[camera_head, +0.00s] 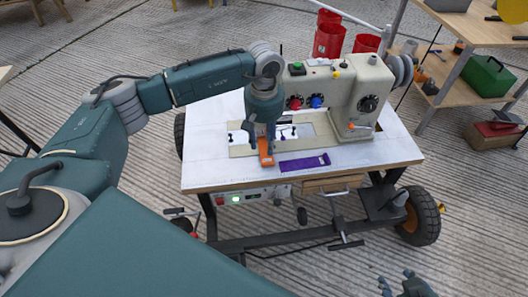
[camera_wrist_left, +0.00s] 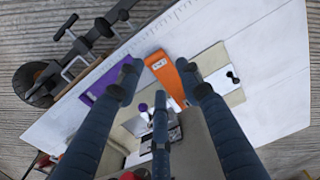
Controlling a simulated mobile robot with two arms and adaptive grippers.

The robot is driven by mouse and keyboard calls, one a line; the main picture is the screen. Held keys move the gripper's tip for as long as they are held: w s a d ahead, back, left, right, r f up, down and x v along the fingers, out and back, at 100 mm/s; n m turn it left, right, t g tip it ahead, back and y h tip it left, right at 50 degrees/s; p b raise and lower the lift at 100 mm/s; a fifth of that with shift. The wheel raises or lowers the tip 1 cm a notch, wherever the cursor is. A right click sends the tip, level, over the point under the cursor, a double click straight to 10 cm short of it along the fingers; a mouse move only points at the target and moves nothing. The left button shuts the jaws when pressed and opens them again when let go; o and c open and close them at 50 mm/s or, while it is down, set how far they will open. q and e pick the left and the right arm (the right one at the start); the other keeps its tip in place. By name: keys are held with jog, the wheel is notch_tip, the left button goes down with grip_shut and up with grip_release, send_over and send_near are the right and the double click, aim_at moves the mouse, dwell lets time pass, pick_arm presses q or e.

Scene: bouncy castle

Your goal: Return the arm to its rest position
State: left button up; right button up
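My left arm reaches in from the left, over a sewing machine (camera_head: 345,90) on a white-topped table (camera_head: 210,150). My left gripper (camera_head: 261,138) points down above the table top. In the left wrist view its fingers (camera_wrist_left: 158,80) are spread apart with nothing held between them. An orange strip (camera_head: 266,152) lies just below the fingers; it also shows between them in the left wrist view (camera_wrist_left: 165,72). A purple strip (camera_head: 304,163) lies right of it. My right gripper (camera_head: 399,281) shows only partly at the bottom edge, fingers apart; the rest is cut off.
The sewing machine's head and arm stand close to the right of my left gripper. Red bins (camera_head: 329,40) stand behind the table. A wooden bench (camera_head: 478,25) and a green toolbox (camera_head: 487,76) are at the right. Open floor (camera_head: 60,60) lies at the upper left.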

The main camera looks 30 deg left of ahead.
pick_arm(q)
jog(key=shift+r, duration=1.65)
